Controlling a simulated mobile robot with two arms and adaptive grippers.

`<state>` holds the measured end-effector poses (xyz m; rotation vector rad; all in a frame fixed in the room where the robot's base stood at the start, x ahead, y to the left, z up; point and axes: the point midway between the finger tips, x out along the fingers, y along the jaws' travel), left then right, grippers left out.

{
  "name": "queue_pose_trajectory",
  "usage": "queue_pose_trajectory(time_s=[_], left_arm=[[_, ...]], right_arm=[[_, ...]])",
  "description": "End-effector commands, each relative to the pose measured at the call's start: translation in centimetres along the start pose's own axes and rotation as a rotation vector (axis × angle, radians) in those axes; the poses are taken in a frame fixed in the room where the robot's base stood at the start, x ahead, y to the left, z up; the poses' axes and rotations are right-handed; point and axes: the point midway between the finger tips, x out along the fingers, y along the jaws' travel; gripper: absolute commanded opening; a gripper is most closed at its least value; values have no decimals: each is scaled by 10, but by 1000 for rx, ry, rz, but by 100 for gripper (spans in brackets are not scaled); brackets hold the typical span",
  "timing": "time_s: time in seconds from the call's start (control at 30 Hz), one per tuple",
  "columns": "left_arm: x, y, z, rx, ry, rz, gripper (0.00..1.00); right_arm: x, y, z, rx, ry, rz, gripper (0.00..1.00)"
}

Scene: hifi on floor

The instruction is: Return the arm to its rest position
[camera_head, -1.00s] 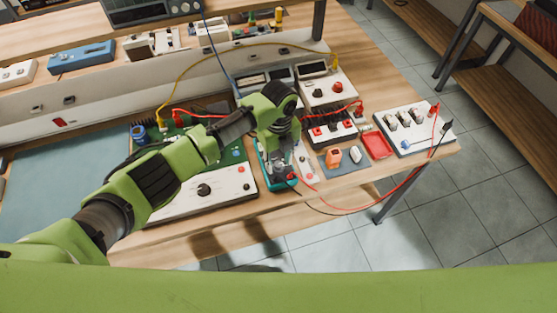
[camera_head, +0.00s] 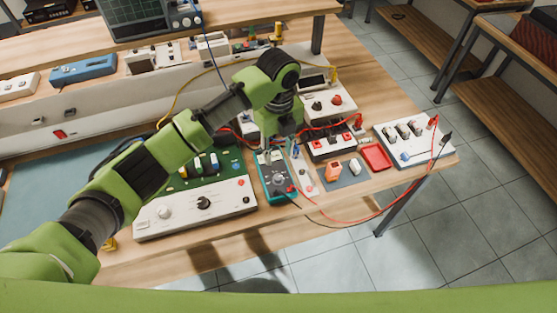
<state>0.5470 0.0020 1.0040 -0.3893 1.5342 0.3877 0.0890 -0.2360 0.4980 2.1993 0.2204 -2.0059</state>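My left arm, green with black joints, reaches in from the left over the workbench (camera_head: 110,268). Its wrist bends downward, and my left gripper (camera_head: 271,153) hangs just above and behind the far end of a teal multimeter (camera_head: 277,186). The fingers are small and partly blend with what lies behind, so I cannot tell whether they are open or shut. The multimeter lies on the bench, its dial showing in front of the gripper. My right gripper is not in view.
A white and green circuit board unit (camera_head: 202,205) lies left of the multimeter. Right of it are a black-and-white socket box (camera_head: 329,146), a red tray (camera_head: 376,156) and a white switch panel (camera_head: 408,139). Red and black leads loop over the front edge. A shelf (camera_head: 200,72) stands behind.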

Motion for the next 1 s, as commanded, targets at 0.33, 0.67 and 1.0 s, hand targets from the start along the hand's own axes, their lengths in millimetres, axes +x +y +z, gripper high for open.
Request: queue_pose_trajectory(time_s=[0.33, 0.67, 1.0], left_arm=[[-9, 0, 0, 1, 1, 1, 35], [-8, 0, -1, -1, 2, 0, 35], [40, 4, -64, -320, 108, -130, 35]], right_arm=[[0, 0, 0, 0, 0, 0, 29], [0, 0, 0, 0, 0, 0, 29], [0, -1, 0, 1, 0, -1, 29]])
